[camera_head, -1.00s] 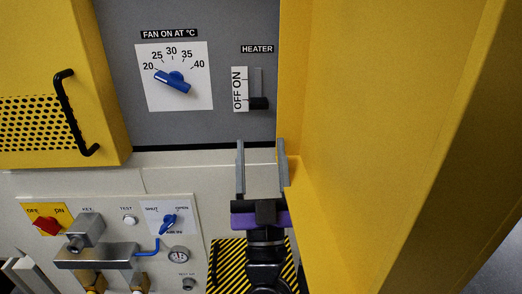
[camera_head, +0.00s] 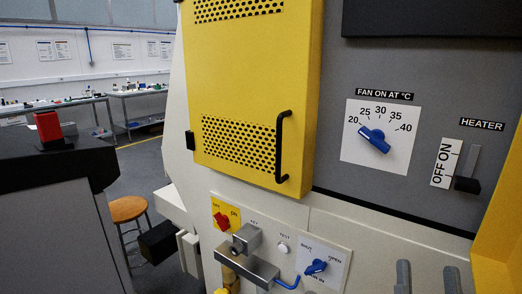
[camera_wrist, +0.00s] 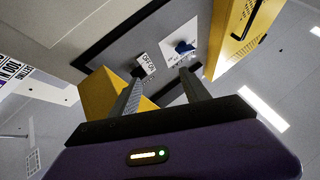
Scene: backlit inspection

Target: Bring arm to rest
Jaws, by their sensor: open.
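My gripper (camera_head: 427,277) shows at the bottom right of the head view, with only its two grey fingertips in the picture. In the wrist view my gripper (camera_wrist: 160,92) has its two fingers spread apart with nothing between them. Beyond the fingers is the grey panel with the heater slider (camera_head: 467,170) and the blue fan knob (camera_head: 374,140). The slider's black handle sits at the low end, by OFF. The fan knob (camera_wrist: 184,47) also shows in the wrist view. My fingers are apart from both controls, as far as I can see.
A yellow perforated door (camera_head: 245,75) with a black handle (camera_head: 282,147) is at the centre. A lower panel holds a red switch (camera_head: 222,220) and a blue valve handle (camera_head: 315,267). A yellow part (camera_head: 497,245) stands at the right. A stool (camera_head: 127,209) and open floor are left.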

